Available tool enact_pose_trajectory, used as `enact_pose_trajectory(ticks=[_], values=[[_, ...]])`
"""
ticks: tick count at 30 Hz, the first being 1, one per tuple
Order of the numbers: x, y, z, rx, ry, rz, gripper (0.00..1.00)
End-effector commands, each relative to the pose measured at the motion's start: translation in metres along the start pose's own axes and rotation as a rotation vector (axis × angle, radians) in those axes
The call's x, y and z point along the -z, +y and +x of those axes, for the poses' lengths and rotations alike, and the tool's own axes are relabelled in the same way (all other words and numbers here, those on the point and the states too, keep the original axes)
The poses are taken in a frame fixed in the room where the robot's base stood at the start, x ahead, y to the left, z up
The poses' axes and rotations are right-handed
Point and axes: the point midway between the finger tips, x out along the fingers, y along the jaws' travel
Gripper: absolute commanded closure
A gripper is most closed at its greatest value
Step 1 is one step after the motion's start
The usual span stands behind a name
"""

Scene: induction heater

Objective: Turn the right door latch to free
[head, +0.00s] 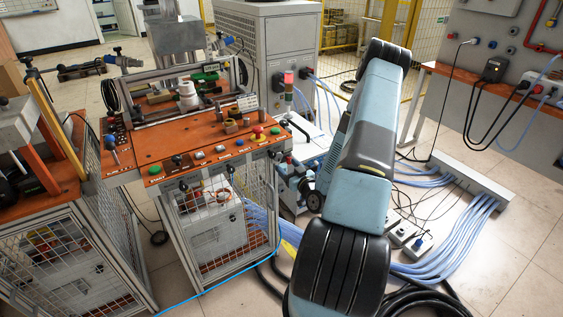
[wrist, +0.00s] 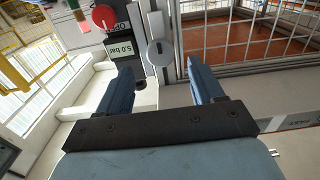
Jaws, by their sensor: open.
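In the wrist view a grey round knob (wrist: 160,53), which looks like the door latch, sits on a metal frame post beside a mesh-fronted cabinet door (wrist: 245,45). My gripper (wrist: 159,65) is open and empty, one finger on each side of the knob in the picture. No contact shows, and I cannot judge the remaining distance. The knob's turned position is not clear. In the head view the workstation's mesh doors (head: 228,212) are below the orange control panel. I cannot make out the latch or my gripper clearly there.
A red round knob (wrist: 104,18) and a 5.0 bar label (wrist: 125,46) lie left of the grey knob. In the head view blue hoses (head: 455,228) and black cables cover the floor at right, and a grey cabinet (head: 268,45) stands behind.

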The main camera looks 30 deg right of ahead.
Motion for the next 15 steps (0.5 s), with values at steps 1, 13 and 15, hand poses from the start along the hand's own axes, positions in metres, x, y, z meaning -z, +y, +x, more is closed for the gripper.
enact_pose_trajectory(ticks=[1,13,15], values=[[-0.001,0.0,-0.011,-0.002,-0.003,0.002,0.33],[-0.001,0.001,-0.059,-0.001,-0.001,0.0,0.33],[-0.001,0.0,-0.061,-0.001,-0.001,0.0,0.33]])
